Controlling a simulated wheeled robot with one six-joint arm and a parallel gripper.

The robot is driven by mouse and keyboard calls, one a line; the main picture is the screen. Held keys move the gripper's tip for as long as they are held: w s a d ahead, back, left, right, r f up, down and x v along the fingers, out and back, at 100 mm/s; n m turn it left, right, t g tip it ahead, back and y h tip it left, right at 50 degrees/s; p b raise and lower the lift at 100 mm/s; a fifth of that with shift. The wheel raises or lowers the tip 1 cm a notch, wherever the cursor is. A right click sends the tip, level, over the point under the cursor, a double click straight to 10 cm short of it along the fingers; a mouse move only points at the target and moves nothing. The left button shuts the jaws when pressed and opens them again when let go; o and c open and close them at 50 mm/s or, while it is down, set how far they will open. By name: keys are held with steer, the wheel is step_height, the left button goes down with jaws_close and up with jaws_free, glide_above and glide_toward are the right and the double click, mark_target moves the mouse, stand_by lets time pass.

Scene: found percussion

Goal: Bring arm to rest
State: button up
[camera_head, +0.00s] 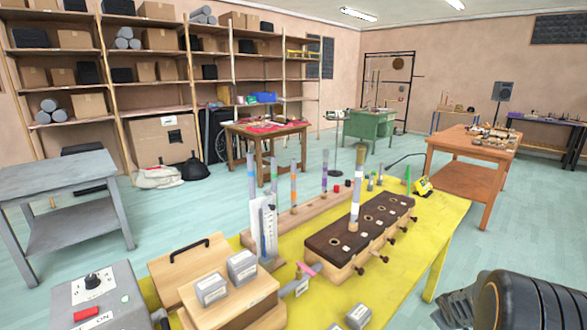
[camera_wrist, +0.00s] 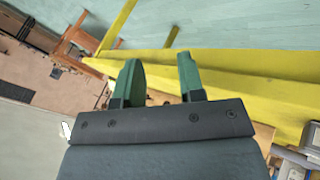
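My gripper (camera_wrist: 158,64) shows in the wrist view with its two green fingers apart and nothing between them. Beyond the fingers are the pale floor and the yellow table's edge and legs, seen at a slant. In the head view my dark arm fills the lower right corner, beside the right side of the yellow table (camera_head: 425,235).
The yellow table bears a dark-topped wooden block (camera_head: 345,242) with holes and an upright tube, a wooden box (camera_head: 180,270), grey blocks and a control box (camera_head: 95,300). An orange table (camera_head: 462,150) stands behind. Floor is clear to the right.

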steer(key=s+a+r+m+y+p, duration=0.1)
steer(key=s+a+r+p, duration=0.2)
steer(key=s+a+r, duration=0.2)
steer(key=s+a+r+m+g+y+p, duration=0.1)
steer(key=s+a+r+y+p, duration=0.1)
steer(key=s+a+r, duration=0.3)
steer(key=s+a+r+m+g+y+p, duration=0.1)
steer(key=s+a+r+p, duration=0.3)
steer(key=a+r, duration=0.7)
steer(key=s+a, duration=0.1)
steer(key=a, duration=0.3)
steer(key=shift+a+r+m+y, duration=0.3)
steer(key=shift+r, duration=0.05)
